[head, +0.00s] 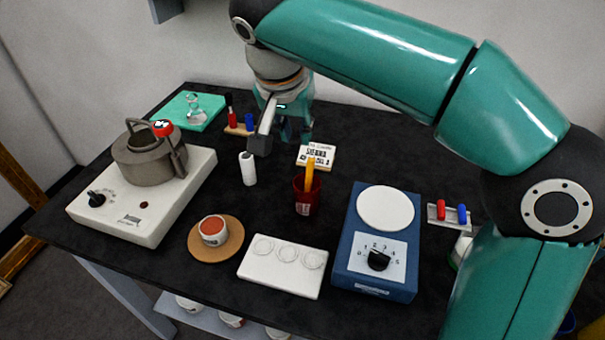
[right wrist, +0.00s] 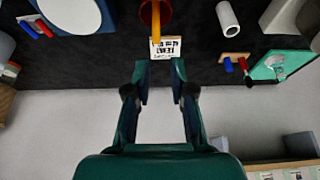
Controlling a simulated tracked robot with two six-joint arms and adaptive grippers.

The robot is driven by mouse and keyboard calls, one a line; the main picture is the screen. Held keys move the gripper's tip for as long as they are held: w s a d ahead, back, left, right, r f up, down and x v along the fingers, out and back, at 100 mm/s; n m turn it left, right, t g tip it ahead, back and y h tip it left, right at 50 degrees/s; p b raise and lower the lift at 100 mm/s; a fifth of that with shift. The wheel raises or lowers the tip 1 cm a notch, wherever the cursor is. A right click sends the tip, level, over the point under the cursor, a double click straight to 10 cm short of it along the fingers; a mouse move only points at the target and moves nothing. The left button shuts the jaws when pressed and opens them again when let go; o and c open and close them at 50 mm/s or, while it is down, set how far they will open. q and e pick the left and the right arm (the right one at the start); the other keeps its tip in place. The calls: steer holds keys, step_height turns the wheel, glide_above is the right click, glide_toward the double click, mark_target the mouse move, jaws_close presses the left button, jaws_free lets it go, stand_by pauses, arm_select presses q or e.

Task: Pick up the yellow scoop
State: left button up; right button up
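The yellow scoop (head: 309,174) stands in a red cup (head: 305,200) near the middle of the dark table, its upper part sticking out above the rim. Its lower part is hidden in the cup. In the right wrist view the scoop (right wrist: 157,25) and part of the red cup (right wrist: 145,13) show at the top edge, beyond the fingertips. My right gripper (right wrist: 160,72) is open and empty, apart from the scoop. In the head view the right gripper (head: 297,132) hangs behind the cup, towards the table's far edge. My left gripper is not in view.
A printed white block (head: 316,154) lies just behind the cup. A white cylinder (head: 248,169) stands left of it. A white three-ring block (head: 282,266) is in front, a blue dial device (head: 375,240) right, and a kettle (head: 150,158) on a white hotplate (head: 150,215) left.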

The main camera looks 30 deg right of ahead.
mark_target(309, 171)
steer(key=x, duration=1)
steer(key=b+x, duration=0.1)
steer(key=x, duration=0.4)
steer(key=shift+d+f, duration=0.3)
steer(key=shift+d, duration=0.2)
jaws_close()
